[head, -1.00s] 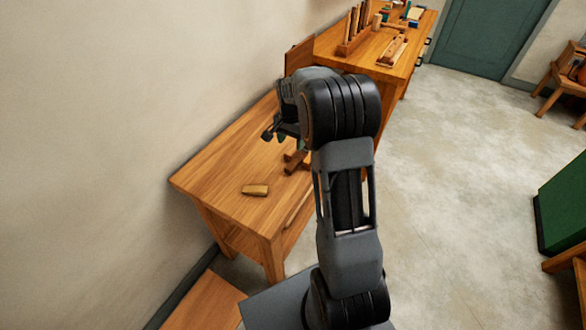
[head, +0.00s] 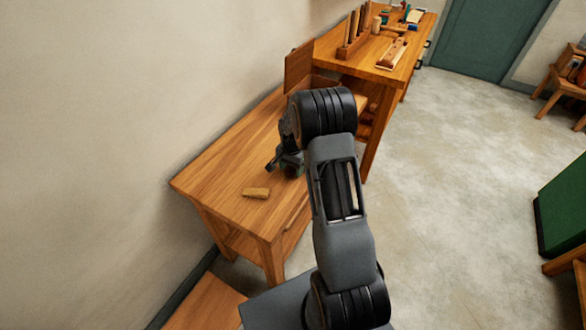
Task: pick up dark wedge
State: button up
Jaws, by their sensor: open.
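My gripper (head: 284,168) is open and low over the near bench (head: 225,175), its fingers pointing down toward the top. The dark brown wood that showed at this spot is hidden behind the gripper and arm, so I cannot tell whether the fingers are around the dark wedge or touch it. A lighter tan wooden piece (head: 257,193) lies on the bench top, to the left of and nearer than the gripper.
An open wooden box (head: 300,66) with a raised lid stands at the bench's far end. Beyond it, a workbench (head: 375,72) holds a tool rack (head: 352,46) and a mallet (head: 390,28). A wall runs along the left. The bench's left part is clear.

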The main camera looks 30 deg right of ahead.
jog(key=shift+f, duration=0.25)
jog(key=shift+c, duration=0.2)
jog(key=c, duration=1)
jog(key=shift+o, duration=0.2)
